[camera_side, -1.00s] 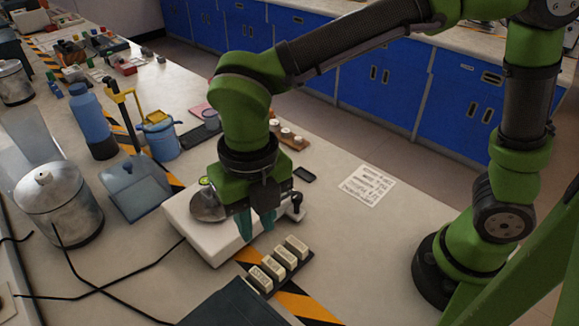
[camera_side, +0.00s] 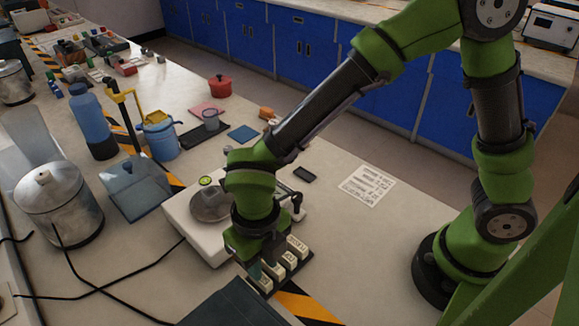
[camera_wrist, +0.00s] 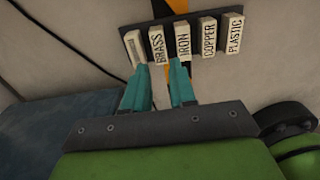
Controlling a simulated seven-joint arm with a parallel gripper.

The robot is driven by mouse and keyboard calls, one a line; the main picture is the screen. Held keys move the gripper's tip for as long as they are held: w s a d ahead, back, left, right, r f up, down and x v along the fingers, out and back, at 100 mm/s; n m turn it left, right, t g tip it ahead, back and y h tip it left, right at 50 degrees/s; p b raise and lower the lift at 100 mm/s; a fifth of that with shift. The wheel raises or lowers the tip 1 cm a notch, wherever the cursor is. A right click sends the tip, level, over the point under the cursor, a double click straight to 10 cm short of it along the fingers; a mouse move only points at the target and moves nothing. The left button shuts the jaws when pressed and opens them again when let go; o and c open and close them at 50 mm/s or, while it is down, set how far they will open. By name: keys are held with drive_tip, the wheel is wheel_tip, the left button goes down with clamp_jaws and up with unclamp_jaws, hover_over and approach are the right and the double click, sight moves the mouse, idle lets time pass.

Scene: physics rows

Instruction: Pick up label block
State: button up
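Several white label blocks stand in a row on a dark holder (camera_wrist: 195,55). In the wrist view they read, after a leftmost block (camera_wrist: 133,47) whose small print I cannot read, BRASS (camera_wrist: 157,47), IRON (camera_wrist: 182,42), COPPER (camera_wrist: 208,37) and PLASTIC (camera_wrist: 234,34). My gripper (camera_wrist: 160,68) has its two teal fingers apart, with the BRASS block's near end between or just beyond the tips. I cannot tell whether they touch it. In the side view my gripper (camera_side: 258,268) is low over the left part of the row and hides some blocks.
A white scale (camera_side: 195,232) with a round pan stands directly behind the row. A dark box (camera_side: 240,305) lies in front, with black cables to its left.

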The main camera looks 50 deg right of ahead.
drive_tip(key=f, duration=0.3)
drive_tip(key=w+f, duration=0.1)
drive_tip(key=f, duration=0.1)
drive_tip(key=shift+c, duration=0.3)
clamp_jaws()
